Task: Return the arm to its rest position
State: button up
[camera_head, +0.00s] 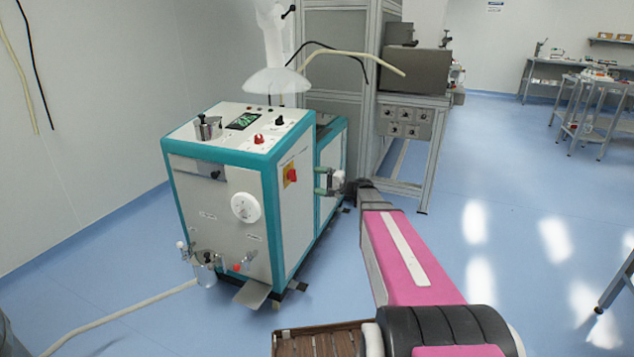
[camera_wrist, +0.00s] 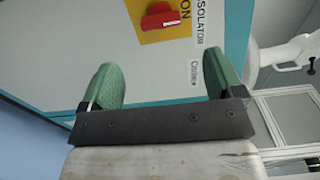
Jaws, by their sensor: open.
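My arm (camera_head: 405,260), pink with a pale stripe, reaches forward from the lower right to the side of a white and teal machine (camera_head: 222,215) in the head view. My gripper (camera_head: 322,180) is at its far end, close to the machine's right side; it is small there. In the wrist view my gripper (camera_wrist: 160,75) has two green fingers spread wide apart with nothing between them. Beyond them is the machine's pale side panel (camera_wrist: 125,55) with a red switch (camera_wrist: 160,17) on a yellow plate. The switch also shows in the head view (camera_head: 291,174).
A pale hose (camera_head: 120,312) lies on the floor at left. Blue floor (camera_head: 510,200) is clear right of my arm. Workbenches stand far right.

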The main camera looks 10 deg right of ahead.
jog(key=s+a+f+n+g+h, duration=0.35)
jog(key=s+f+g+h, duration=0.3)
jog(key=s+f, duration=0.7)
jog(key=s+d+f+n+g+h, duration=0.1)
jog(key=s+d+h, duration=0.2)
jog(key=s, duration=0.3)
jog(key=s+d+f+n+g+h, duration=0.1)
jog(key=s+d+f+h, duration=0.1)
jog(key=s+d+h, duration=0.2)
jog(key=s+h, duration=0.2)
jog(key=s, duration=0.1)
jog(key=shift+d+f+n, duration=0.15)
jog(key=shift+f+n, duration=0.15)
jog(key=shift+n, duration=0.05)
jog(key=shift+g, duration=0.25)
